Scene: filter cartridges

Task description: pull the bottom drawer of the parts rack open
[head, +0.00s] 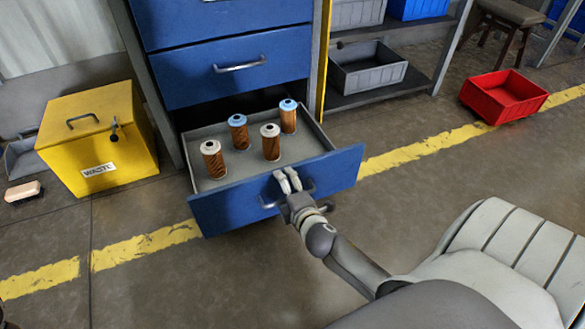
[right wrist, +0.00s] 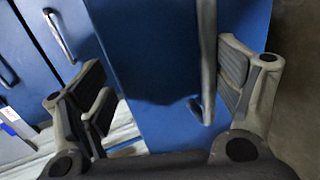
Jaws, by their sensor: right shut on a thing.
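The blue bottom drawer (head: 230,211) of the parts rack (head: 231,75) stands well out from the rack, its grey inside showing. Several brown filter cartridges stand upright in it, some with white caps, like the front one (head: 213,160), some with blue caps, like the back one (head: 288,117). My right gripper (head: 287,181) is at the drawer's front, shut on its metal handle (head: 268,203). In the right wrist view the handle (right wrist: 208,60) runs between the fingers, close to the right one. My left gripper is in neither view.
A yellow waste box (head: 98,140) stands left of the rack. A red bin (head: 503,96) sits on the floor at the right. A grey bin (head: 368,70) is on a low shelf.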

